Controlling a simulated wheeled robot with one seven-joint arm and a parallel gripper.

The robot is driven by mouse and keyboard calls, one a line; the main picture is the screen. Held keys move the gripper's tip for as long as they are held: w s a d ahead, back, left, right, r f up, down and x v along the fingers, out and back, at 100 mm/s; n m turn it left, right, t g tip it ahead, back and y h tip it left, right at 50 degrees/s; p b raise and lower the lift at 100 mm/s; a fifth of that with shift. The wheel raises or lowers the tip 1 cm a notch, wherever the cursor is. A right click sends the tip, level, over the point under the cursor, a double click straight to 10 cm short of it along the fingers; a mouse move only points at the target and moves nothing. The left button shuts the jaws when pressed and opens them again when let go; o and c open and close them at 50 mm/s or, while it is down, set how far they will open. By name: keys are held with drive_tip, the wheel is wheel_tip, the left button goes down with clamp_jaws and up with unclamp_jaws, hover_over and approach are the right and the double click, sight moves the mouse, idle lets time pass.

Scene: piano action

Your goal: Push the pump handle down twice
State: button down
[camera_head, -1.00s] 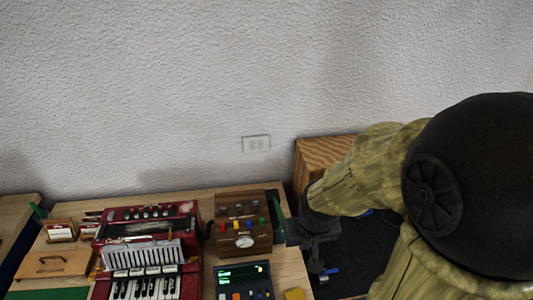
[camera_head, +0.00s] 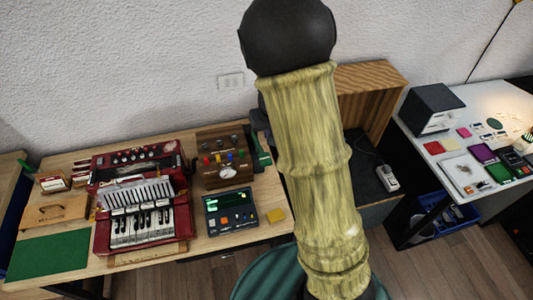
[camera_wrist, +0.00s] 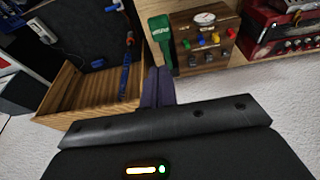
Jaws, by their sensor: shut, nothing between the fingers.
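A wooden box with a round gauge and coloured knobs (camera_head: 221,158) stands at the table's back right. It also shows in the wrist view (camera_wrist: 203,42), upside down. I cannot clearly make out which part is the pump handle. A green piece with a light label (camera_wrist: 161,38) stands beside the box, and part of it shows in the head view (camera_head: 262,157). My gripper (camera_wrist: 155,72) is shut and empty. Its dark fingertips point toward the green piece; whether they touch it I cannot tell. In the head view my arm hides the gripper.
An open wooden crate (camera_head: 368,90) stands behind my arm. A second, white table (camera_head: 470,120) with small items is at the right.

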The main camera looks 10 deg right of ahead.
drive_tip(key=shift+a+f, duration=0.1)
drive_tip(key=shift+a, duration=0.2)
drive_tip(key=p, duration=0.1)
approach(264, 157)
drive_tip(key=x, duration=0.5)
drive_tip(key=shift+w+d, duration=0.15)
drive_tip(key=shift+w, duration=0.1)
drive_tip(key=shift+f+p, duration=0.3)
drive_tip(key=shift+f, duration=0.45)
